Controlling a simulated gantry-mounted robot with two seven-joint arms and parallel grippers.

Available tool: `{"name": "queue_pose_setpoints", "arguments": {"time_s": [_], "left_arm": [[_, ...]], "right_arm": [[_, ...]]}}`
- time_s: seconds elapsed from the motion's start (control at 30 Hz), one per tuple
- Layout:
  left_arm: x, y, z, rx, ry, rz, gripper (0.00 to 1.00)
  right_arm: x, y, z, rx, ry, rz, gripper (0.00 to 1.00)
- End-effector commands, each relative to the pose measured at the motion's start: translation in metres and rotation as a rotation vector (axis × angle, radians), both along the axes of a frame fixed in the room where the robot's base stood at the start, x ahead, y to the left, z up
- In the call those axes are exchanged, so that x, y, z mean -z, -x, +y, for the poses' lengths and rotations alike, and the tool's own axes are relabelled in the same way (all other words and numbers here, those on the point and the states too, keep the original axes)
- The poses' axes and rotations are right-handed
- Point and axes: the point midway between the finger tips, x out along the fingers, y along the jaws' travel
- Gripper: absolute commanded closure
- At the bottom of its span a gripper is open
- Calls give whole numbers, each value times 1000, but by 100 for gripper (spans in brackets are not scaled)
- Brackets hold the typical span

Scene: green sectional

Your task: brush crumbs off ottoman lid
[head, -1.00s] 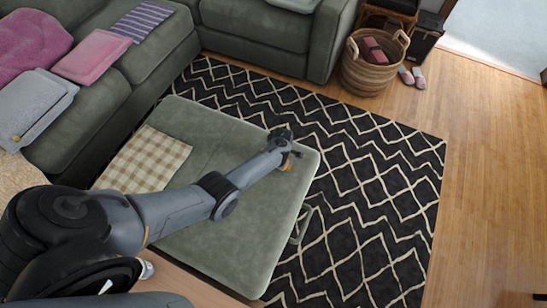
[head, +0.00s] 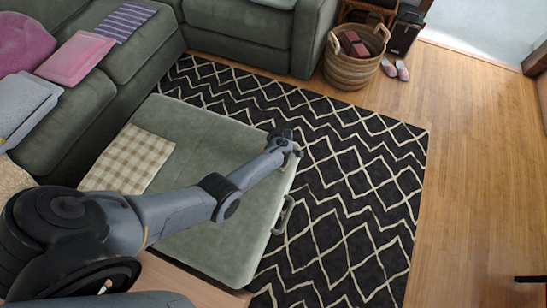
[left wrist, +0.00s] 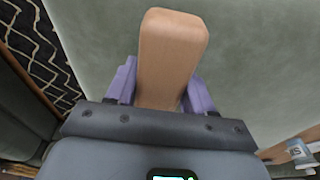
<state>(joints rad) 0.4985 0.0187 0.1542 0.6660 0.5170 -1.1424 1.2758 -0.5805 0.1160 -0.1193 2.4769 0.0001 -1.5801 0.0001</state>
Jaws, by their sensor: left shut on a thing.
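The green ottoman (head: 205,250) has a soft lid with a loop handle (head: 284,214) on its right side. My left gripper (head: 287,148) is at the lid's far right edge. In the left wrist view its purple fingers (left wrist: 160,85) are shut on a tan wooden block-like piece (left wrist: 172,45), perhaps a brush handle. Any bristles are hidden, and I cannot tell whether it touches the lid. The lid (left wrist: 255,65) also fills much of the wrist view. I can make out no crumbs. My right gripper is not in view.
A checked cloth (head: 128,160) lies on the lid's left part. The sofa (head: 70,115) stands left and behind. A patterned rug (head: 345,190) lies right of the ottoman. A wicker basket (head: 352,68) and slippers (head: 395,69) are at the back. The wood floor (head: 465,160) at right is mostly clear.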

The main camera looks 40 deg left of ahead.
Motion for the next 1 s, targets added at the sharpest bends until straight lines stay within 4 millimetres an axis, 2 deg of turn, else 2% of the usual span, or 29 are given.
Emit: {"name": "queue_pose_setpoints", "arguments": {"time_s": [0.03,0.53,0.73,1.0], "left_arm": [[-14,1,0,-6,4,-6,81],[-58,1,2,-6,2,-4,81],[-67,1,2,-7,2,-4,81],[-67,1,2,-7,2,-4,81]], "right_arm": [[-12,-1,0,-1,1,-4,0],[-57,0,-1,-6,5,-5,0],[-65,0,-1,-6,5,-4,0],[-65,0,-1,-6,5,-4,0]]}}
